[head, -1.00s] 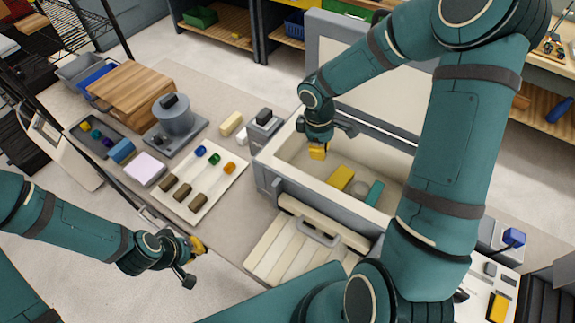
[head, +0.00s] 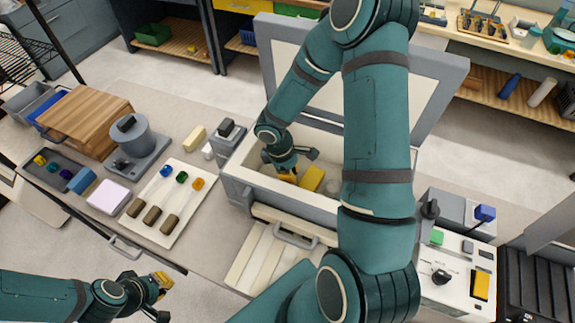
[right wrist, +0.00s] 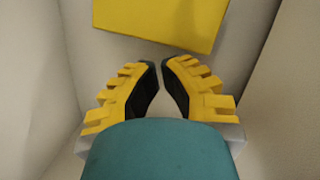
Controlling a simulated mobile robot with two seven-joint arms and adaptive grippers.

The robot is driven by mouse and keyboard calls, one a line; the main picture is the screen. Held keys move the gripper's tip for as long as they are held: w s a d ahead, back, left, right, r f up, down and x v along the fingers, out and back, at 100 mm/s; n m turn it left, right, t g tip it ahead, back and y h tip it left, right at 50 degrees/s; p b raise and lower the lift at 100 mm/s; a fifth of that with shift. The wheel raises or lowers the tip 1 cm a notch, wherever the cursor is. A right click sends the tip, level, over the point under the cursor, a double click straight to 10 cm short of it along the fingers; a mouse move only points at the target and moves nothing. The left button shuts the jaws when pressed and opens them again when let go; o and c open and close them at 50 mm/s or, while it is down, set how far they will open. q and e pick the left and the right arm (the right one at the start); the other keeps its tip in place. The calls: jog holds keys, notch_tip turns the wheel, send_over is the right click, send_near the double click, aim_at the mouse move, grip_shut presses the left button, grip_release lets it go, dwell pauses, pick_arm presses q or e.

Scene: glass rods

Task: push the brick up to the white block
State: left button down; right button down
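The yellow brick (head: 312,179) lies on the floor of the pale open box, and its near part also shows at the top of the right wrist view (right wrist: 165,20). A whitish block (head: 333,186) is partly visible just right of the brick in the head view, close to my right arm. My right gripper (head: 288,177) is down inside the box, left of the brick. In the right wrist view its fingertips (right wrist: 161,63) are almost together with nothing between them, a small gap short of the brick. My left gripper (head: 162,282) is over the floor in front of the table; its fingers are unclear.
The box walls (head: 238,188) surround the brick closely, and its raised lid (head: 440,85) stands behind. My right arm hides the box's right part. A white tray (head: 160,220) with small pieces lies left of the box.

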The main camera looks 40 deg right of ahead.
aim_at(309, 184)
jog(key=shift+f, duration=0.4)
jog(key=shift+s+d, duration=0.1)
jog(key=shift+s+d+b, duration=0.5)
jog(key=shift+s+d, duration=0.3)
jog(key=shift+s, duration=0.1)
pick_arm(q)
jog(key=shift+f, duration=0.5)
pick_arm(e)
jog(key=shift+r, duration=0.1)
